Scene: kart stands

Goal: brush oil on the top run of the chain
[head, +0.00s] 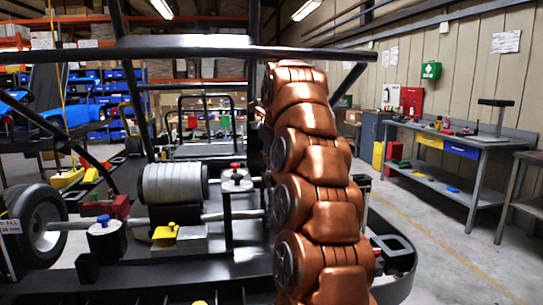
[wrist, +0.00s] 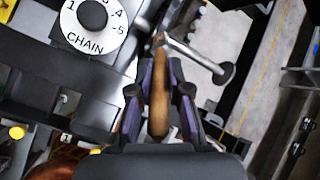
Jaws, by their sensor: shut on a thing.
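My gripper (wrist: 158,85) is shut on the brown wooden handle (wrist: 158,108) of a tool, which lies between its purple-padded fingers in the wrist view. A white dial (wrist: 92,24) marked CHAIN, with numbers and a dark knob, is at upper left of the gripper. I cannot make out the chain or its top run in either view. In the head view my copper-coloured arm hides my gripper and part of the kart stand.
In the head view, a ribbed grey cylinder (head: 172,184), a blue-knobbed block (head: 104,226) and a wheel (head: 38,222) are left of my arm. A dark overhead bar (head: 190,50) crosses the view. A grey workbench (head: 455,140) stands right, beyond open floor (head: 450,240).

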